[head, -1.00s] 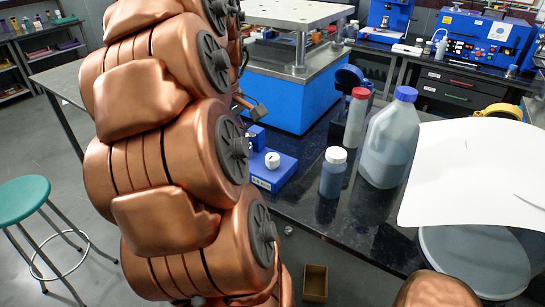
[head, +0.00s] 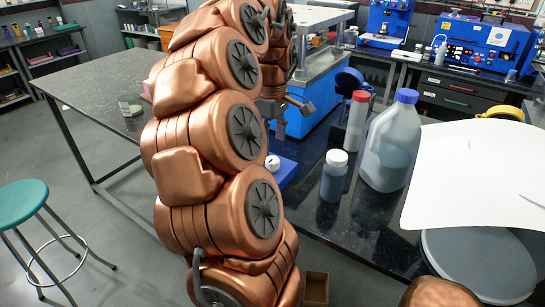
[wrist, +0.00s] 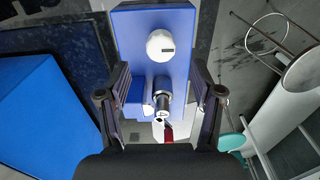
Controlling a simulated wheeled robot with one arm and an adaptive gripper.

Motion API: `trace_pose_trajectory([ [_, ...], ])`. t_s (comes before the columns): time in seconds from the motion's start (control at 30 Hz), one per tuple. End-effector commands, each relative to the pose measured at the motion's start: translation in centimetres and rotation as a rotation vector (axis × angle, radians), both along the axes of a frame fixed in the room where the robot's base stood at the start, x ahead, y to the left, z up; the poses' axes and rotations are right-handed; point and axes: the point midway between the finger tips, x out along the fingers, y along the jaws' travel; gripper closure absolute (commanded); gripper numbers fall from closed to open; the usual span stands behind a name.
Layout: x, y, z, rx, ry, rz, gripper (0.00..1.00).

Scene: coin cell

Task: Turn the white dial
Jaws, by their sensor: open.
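The white dial (wrist: 160,45) is round, with a short dark mark toward its right side. It sits on a blue device (wrist: 125,28). In the head view the dial (head: 272,162) is partly hidden behind my copper arm, and only part of the blue device (head: 287,172) shows. My gripper (wrist: 160,80) is open and empty. In the wrist view its two fingers stand left and right of the device, and the dial lies beyond the fingertips, roughly centred between them. A silver cylinder (wrist: 162,103) shows between the fingers. I see no contact with the dial.
A white-capped bottle (head: 334,177), a red-capped bottle (head: 356,122) and a large blue-capped jug (head: 391,145) stand right of the device on the dark bench (head: 345,222). A big blue press (head: 312,130) stands behind. A green stool (head: 22,203) is at the left.

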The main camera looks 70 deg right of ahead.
Motion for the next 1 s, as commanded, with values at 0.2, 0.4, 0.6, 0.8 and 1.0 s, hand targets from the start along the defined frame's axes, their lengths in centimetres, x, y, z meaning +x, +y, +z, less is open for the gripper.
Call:
trace_pose_trajectory([
  [0.2,-0.1,0.1,-2.8,0.004,0.002,-0.002,0.34],
  [0.4,0.0,0.1,-4.9,0.004,0.001,-0.002,0.34],
  [0.6,0.0,0.1,-5.7,0.002,0.000,-0.001,0.34],
  [0.8,0.0,0.1,-5.8,0.002,0.000,-0.001,0.34],
  [1.0,0.0,0.1,-5.8,0.002,0.001,-0.001,0.49],
])
